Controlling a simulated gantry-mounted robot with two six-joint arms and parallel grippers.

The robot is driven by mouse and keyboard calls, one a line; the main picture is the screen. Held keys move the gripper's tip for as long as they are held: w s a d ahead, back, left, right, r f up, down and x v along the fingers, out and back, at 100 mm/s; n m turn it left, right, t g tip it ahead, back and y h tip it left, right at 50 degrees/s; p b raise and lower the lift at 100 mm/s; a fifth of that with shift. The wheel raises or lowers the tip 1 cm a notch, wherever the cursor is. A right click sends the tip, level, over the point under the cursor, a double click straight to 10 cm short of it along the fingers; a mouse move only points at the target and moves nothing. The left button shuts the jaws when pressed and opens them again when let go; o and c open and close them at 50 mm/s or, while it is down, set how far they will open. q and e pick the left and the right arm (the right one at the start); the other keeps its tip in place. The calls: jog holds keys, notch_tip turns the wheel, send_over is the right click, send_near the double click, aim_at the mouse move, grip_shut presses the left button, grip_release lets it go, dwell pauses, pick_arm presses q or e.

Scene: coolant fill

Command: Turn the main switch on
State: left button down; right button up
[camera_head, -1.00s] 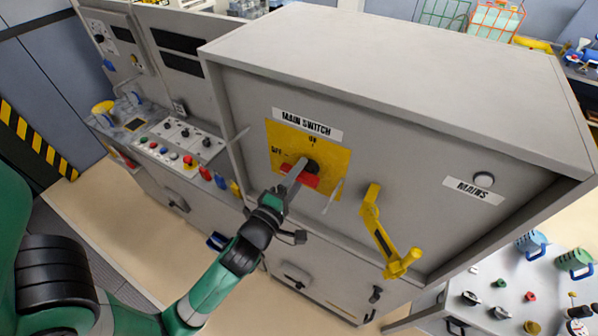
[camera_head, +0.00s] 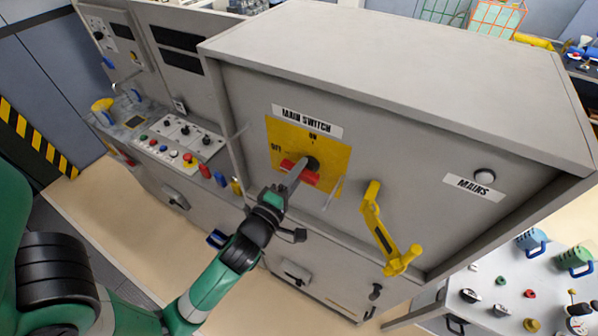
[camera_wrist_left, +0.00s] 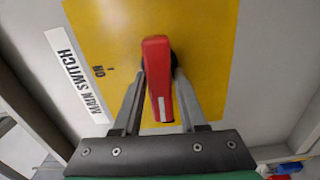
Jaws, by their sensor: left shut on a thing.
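The main switch's red handle (camera_head: 311,178) sits on a yellow plate (camera_head: 335,157) under a "MAIN SWITCH" label (camera_head: 307,121). The plate has "ON" at its top and "OFF" at its left. In the left wrist view the red handle (camera_wrist_left: 157,65) points down the picture, away from "ON" at the left, with a white mark near its end. My left gripper (camera_head: 305,168) reaches it from the lower left, its fingers on both sides of the handle and shut on it. The fingers partly hide the handle in the head view. My right gripper is out of view.
A yellow crank-like handle (camera_head: 383,232) juts from the cabinet front (camera_head: 428,228) to the right of the switch. A "MAINS" lamp (camera_head: 484,176) looks pale grey. A panel with several buttons (camera_head: 180,137) is at the left, a table with fittings (camera_head: 510,290) at the lower right.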

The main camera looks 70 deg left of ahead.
pick_arm(q)
jog(key=m, duration=0.3)
jog(key=shift+r+m+b, duration=0.1)
jog(key=shift+m+b, duration=0.2)
jog(key=m, duration=0.4)
jog(key=shift+w+d+r+m, duration=0.1)
jog(key=shift+d+r+m, duration=0.1)
jog(key=shift+m, duration=0.1)
jog(key=m, duration=0.4)
jog(key=shift+w+d+r+m+p, duration=0.1)
jog(key=shift+w+r+m+p, duration=0.05)
jog(key=shift+m+p, duration=0.2)
jog(key=shift+w+d+m+p, duration=0.15)
jog(key=shift+m+p, duration=0.25)
jog(key=shift+m, duration=1.75)
jog(key=c, duration=0.6)
grip_release()
